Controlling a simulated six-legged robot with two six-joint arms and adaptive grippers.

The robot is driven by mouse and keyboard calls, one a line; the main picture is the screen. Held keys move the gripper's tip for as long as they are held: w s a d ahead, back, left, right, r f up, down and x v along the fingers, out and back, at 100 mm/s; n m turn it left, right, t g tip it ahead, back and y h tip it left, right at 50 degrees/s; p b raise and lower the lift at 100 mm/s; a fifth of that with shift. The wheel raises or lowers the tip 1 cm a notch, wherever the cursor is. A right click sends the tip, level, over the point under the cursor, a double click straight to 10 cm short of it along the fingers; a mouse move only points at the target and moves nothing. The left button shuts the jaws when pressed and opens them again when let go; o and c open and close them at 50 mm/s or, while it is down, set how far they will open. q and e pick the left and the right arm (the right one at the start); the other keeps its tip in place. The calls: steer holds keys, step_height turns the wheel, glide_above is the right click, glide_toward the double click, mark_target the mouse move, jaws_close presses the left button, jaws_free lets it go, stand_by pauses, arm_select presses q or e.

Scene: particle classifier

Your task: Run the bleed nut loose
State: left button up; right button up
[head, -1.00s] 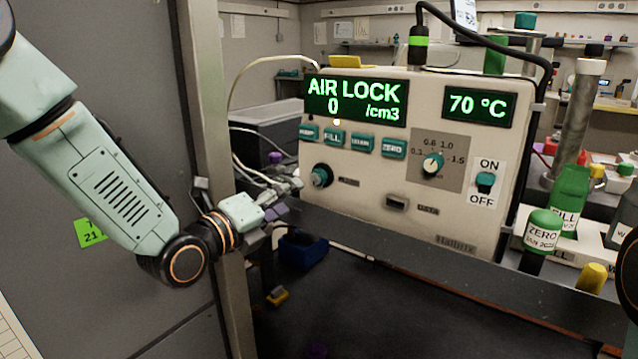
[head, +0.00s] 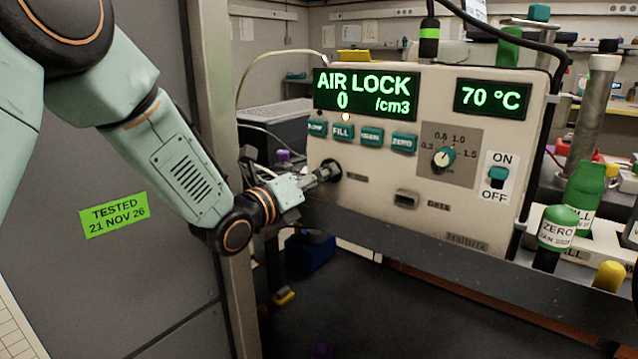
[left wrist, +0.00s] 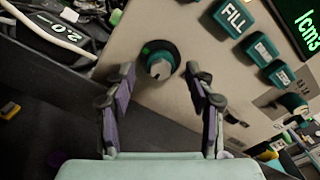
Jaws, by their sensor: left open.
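The bleed nut, a round knob with a dark rim, a teal edge and a grey face (left wrist: 158,62), sits at the lower left of the instrument's front panel (head: 375,190). My left gripper (head: 324,173) reaches it from the left and largely covers it in the head view. In the left wrist view the two purple-padded fingers (left wrist: 160,88) are spread apart, with the nut between and slightly beyond their tips. No contact with the nut shows. My right gripper is not in view.
Above the nut are teal buttons (head: 372,137) and the AIR LOCK display (head: 366,94). A selector dial (head: 443,158) and ON/OFF switch (head: 497,177) sit to the right. A dark metal rail (head: 430,232) runs below the panel. A grey door post (head: 215,110) stands left.

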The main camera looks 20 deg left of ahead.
arm_select(q)
steer(key=shift+w+d, duration=0.25)
steer(key=shift+w, duration=0.2)
jaws_close()
stand_by(0.3)
